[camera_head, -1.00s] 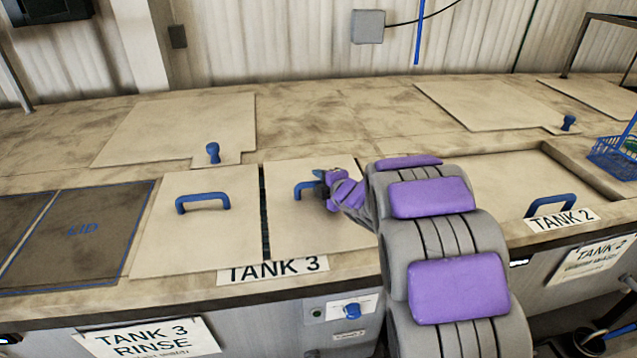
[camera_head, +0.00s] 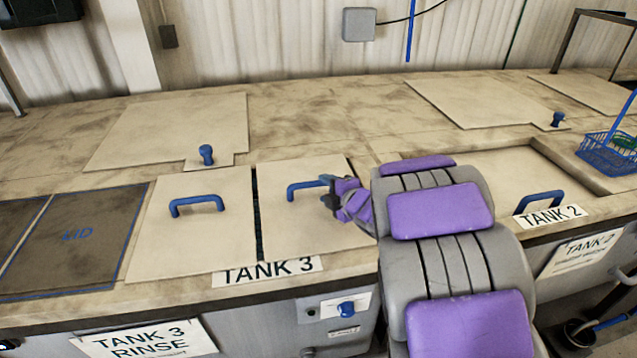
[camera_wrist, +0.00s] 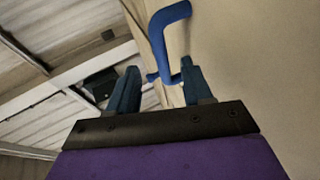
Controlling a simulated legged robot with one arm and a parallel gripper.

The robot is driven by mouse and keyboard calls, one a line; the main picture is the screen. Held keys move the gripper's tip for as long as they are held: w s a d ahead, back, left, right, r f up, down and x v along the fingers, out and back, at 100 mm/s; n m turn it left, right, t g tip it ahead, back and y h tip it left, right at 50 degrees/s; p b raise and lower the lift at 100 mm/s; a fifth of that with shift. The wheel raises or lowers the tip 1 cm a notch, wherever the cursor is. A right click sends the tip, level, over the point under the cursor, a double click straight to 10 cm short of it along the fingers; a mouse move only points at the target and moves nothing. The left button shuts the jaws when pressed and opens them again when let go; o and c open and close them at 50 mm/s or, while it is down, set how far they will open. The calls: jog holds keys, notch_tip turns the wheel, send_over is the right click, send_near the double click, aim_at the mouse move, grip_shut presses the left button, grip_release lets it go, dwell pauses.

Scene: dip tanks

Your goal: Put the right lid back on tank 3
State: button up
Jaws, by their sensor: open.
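Tank 3, marked by its label (camera_head: 267,271), has two pale lids side by side with a narrow dark gap between them. The left lid (camera_head: 190,238) has a blue handle (camera_head: 197,204). The right lid (camera_head: 300,222) lies flat over its side and has its own blue handle (camera_head: 305,188). My gripper (camera_head: 330,190) is at the right end of that handle in the head view. In the wrist view my gripper (camera_wrist: 155,85) is open, with the blue handle (camera_wrist: 160,35) just beyond and partly between its fingertips. Whether a finger touches it I cannot tell.
A dark mat marked LID (camera_head: 78,235) lies left of the tank. A pale panel with a blue knob (camera_head: 206,155) lies behind. Tank 2's lid (camera_head: 500,175) and a blue basket (camera_head: 608,155) are at the right.

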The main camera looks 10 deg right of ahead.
jog(key=shift+p+v, duration=0.35)
jog(key=shift+v, duration=1.7)
jog(key=shift+d, duration=0.15)
